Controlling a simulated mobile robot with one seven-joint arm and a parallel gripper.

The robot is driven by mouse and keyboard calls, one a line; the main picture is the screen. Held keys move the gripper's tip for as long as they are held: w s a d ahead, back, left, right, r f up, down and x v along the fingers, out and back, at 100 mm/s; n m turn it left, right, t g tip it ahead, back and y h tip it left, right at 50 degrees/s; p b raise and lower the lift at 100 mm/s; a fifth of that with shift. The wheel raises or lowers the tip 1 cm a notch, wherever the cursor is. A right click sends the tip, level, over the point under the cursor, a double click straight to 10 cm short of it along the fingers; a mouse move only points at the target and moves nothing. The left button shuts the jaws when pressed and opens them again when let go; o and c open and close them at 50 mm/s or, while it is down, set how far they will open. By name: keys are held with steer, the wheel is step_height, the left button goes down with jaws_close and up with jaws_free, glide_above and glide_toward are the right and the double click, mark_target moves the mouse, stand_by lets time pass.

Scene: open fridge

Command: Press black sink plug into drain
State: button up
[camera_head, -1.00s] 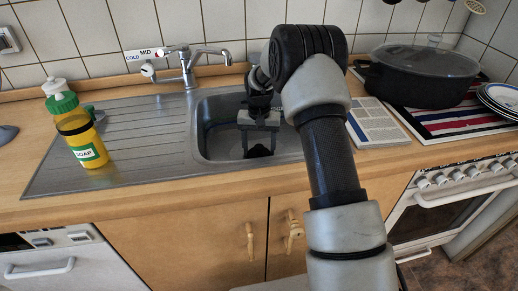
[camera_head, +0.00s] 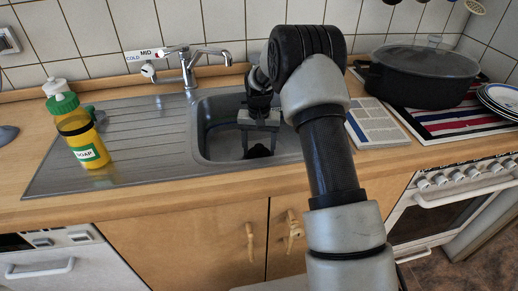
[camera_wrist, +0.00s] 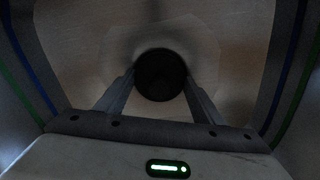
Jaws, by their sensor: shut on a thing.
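My gripper (camera_head: 259,147) reaches down into the sink basin (camera_head: 222,142), with its fingers near the basin floor. In the wrist view, the black sink plug (camera_wrist: 160,76) is a dark round shape between the two fingertips, and the gripper is shut on it. In the head view, the plug shows only as a dark patch low between the fingers. The drain cannot be made out; the plug and gripper hide the floor there. I cannot tell whether the plug sits in the drain or above it.
The faucet (camera_head: 187,66) stands behind the basin. A yellow soap bottle (camera_head: 83,143) stands left on the drainboard (camera_head: 130,137). A booklet (camera_head: 376,124) and a large black pot (camera_head: 420,78) are on the right. The basin walls surround my gripper closely.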

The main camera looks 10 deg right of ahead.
mark_target(259, 146)
steer(key=shift+s+f, duration=0.1)
steer(key=shift+f, duration=0.3)
stand_by(0.5)
steer(key=shift+r, duration=0.25)
steer(key=shift+r+p, duration=1.85)
steer(key=shift+r, duration=1.35)
